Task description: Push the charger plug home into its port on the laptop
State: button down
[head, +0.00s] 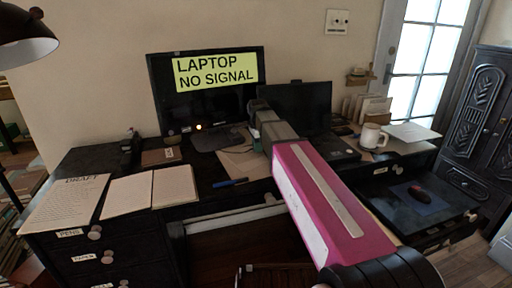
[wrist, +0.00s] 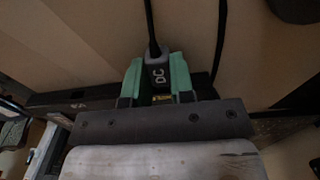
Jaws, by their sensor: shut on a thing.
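My gripper (wrist: 158,75) is shut on the dark charger plug (wrist: 157,73), marked DC, between its green fingers in the wrist view. A black cable runs up from the plug. A small yellow label shows just below the plug. The plug's far end and the port are hidden, so I cannot tell how deep it sits. In the head view the open laptop (head: 300,107) stands on the desk with a dark screen, behind and right of my gripper (head: 258,108). My pink arm hides part of the laptop's near side.
A monitor (head: 210,110) reading "LAPTOP NO SIGNAL" stands left of the laptop. A white mug (head: 372,136) and upright papers stand to the right.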

jog(key=shift+d, duration=0.2)
jog(key=c, duration=0.9)
grip_release()
jog(key=shift+r, duration=0.1)
notch_tip(320, 180, up, 11)
jog(key=shift+f, duration=0.2)
